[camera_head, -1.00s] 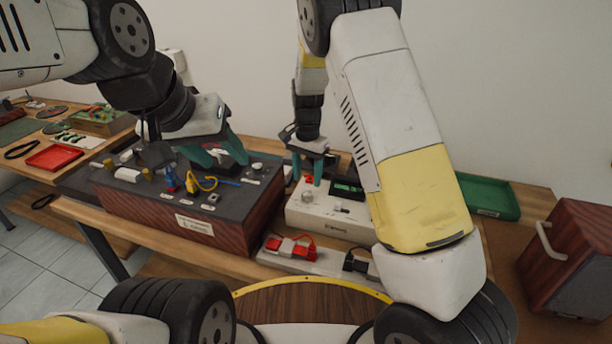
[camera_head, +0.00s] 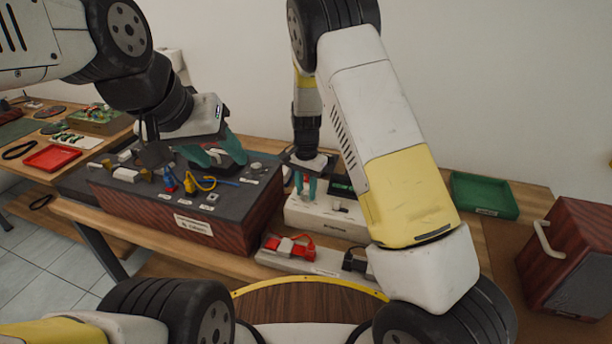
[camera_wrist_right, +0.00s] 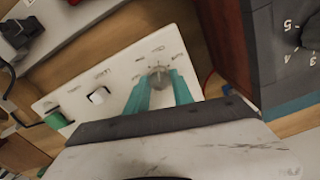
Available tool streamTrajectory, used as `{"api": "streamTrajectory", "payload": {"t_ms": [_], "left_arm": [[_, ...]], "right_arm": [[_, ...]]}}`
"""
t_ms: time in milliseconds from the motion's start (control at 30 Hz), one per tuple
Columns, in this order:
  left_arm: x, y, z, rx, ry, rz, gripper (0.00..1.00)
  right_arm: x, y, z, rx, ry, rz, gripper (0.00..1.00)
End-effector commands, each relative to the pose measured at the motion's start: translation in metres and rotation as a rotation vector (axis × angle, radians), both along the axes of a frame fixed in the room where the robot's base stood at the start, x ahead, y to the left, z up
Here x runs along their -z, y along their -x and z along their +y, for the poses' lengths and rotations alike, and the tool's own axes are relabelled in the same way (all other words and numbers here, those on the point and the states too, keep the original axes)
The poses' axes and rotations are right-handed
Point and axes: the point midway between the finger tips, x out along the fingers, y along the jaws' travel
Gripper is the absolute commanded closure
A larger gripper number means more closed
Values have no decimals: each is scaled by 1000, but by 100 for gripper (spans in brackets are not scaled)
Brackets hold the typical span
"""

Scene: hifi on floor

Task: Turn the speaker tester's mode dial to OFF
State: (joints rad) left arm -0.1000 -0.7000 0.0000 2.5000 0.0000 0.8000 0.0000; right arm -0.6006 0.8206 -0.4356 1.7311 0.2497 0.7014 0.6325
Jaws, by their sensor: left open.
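The speaker tester (camera_head: 325,217) is a white box on the bench, partly hidden behind my right arm. Its mode dial (camera_wrist_right: 158,77) is a round grey knob with small marks around it, too blurred to read. My right gripper (camera_head: 305,187) points down at the tester. In the right wrist view its teal fingertips (camera_wrist_right: 160,78) stand on either side of the dial, close against it. I cannot read where the dial points. My left gripper (camera_head: 217,157) is open over the back of the dark wood-sided unit (camera_head: 210,230).
A strip with red and black clips (camera_head: 290,248) lies in front. A green tray (camera_head: 484,195) and a wooden speaker (camera_head: 570,260) are on the right. A red tray (camera_head: 53,157) is on the left table.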

Motion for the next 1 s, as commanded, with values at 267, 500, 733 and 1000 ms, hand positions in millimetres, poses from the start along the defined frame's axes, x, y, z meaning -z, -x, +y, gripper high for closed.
{"api": "streamTrajectory", "payload": {"t_ms": [267, 500, 733, 1000], "left_arm": [[0, 0, 0, 0, 0, 0, 49], [0, 0, 0, 0, 0, 0, 49], [0, 0, 0, 0, 0, 0, 49], [0, 0, 0, 0, 0, 0, 49]], "right_arm": [[0, 0, 0, -19, -1, -1, 100], [-1, 0, 0, -125, -2, -1, 100], [-1, -1, 1, -317, -2, -2, 100], [-1, -1, 1, -573, -1, -2, 100]]}}
